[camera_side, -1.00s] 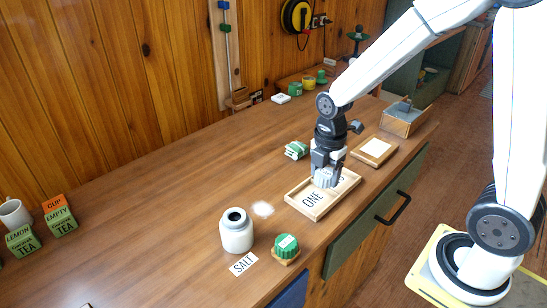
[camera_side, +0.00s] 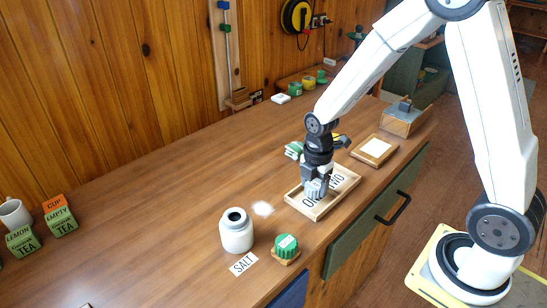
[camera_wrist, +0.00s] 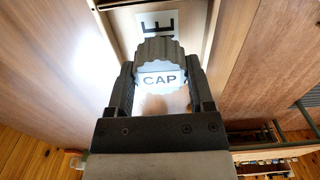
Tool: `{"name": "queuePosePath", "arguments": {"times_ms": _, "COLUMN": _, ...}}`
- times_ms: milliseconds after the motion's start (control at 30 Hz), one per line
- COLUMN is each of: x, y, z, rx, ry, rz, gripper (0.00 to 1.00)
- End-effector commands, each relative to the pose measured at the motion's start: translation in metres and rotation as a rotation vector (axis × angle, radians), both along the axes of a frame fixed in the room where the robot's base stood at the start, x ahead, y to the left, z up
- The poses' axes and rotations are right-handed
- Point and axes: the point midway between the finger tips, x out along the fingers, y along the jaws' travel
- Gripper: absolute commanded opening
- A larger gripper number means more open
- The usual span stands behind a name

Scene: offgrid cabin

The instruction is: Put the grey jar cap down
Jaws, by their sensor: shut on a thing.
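The grey jar cap (camera_side: 316,188) is ribbed and sits between the fingers of my gripper (camera_side: 315,183), which is shut on it. In the wrist view the cap (camera_wrist: 158,62) shows a white CAP label, with a finger on each side. It is over the shallow wooden tray (camera_side: 340,206), covering part of the ONE label; TWO shows beside it. I cannot tell whether the cap touches the tray floor. A white open-mouthed jar (camera_side: 237,234) stands to the left of the tray.
A green ribbed lid on a wooden base (camera_side: 286,247) and a SALT card (camera_side: 243,264) are near the jar. A white patch (camera_side: 262,208) lies by the tray. A green-and-white bundle (camera_side: 294,150) and a framed white pad (camera_side: 375,149) are behind. The left counter is largely clear.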

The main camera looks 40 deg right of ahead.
Motion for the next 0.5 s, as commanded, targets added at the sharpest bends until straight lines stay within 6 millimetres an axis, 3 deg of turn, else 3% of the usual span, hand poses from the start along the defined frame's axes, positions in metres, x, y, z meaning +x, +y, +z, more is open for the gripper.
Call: {"name": "queuePosePath", "arguments": {"times_ms": 500, "x": -0.0003, "y": 0.0000, "z": -0.0101, "rx": 0.000, "ry": 0.000, "rz": 0.000, "gripper": 0.00}}
